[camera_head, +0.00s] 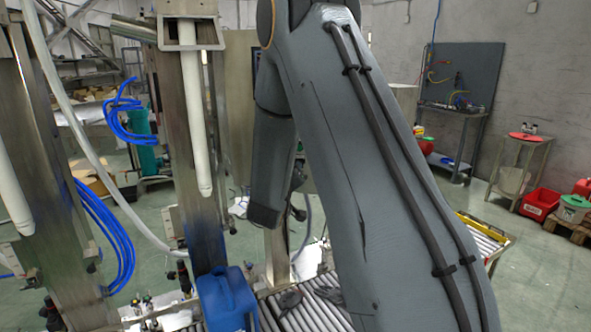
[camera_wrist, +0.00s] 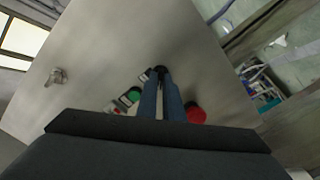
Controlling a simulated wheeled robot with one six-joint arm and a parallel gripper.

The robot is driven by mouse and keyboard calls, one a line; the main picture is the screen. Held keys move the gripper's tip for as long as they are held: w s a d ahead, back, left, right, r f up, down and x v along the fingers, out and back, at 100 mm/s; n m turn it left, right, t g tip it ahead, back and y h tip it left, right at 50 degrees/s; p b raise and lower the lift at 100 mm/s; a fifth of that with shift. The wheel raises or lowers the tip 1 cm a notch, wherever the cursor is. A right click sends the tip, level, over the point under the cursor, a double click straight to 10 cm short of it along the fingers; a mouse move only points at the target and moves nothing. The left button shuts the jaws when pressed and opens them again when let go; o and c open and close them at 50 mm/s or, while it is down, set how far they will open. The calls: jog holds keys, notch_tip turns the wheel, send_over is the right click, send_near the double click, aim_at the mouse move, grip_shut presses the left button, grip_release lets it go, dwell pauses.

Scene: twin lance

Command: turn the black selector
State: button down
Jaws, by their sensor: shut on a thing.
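In the wrist view, the black selector (camera_wrist: 159,70) sits on a plain metal panel (camera_wrist: 110,50). My gripper (camera_wrist: 161,84) points at the panel, its two blue-grey fingers close together and shut on the selector. Only a small dark part of the selector shows past the fingertips, so its angle is hard to read. In the head view my own arm fills the middle, and neither the selector nor my fingertips can be made out.
A green button (camera_wrist: 134,94) lies just left of my fingers and a red button (camera_wrist: 195,113) just right. A metal latch (camera_wrist: 56,77) stands out at the panel's left.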

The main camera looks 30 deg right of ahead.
jog(key=shift+n, duration=0.5)
jog(key=c, duration=1.9)
grip_release()
jog(key=b+v, duration=0.2)
jog(key=v, duration=0.6)
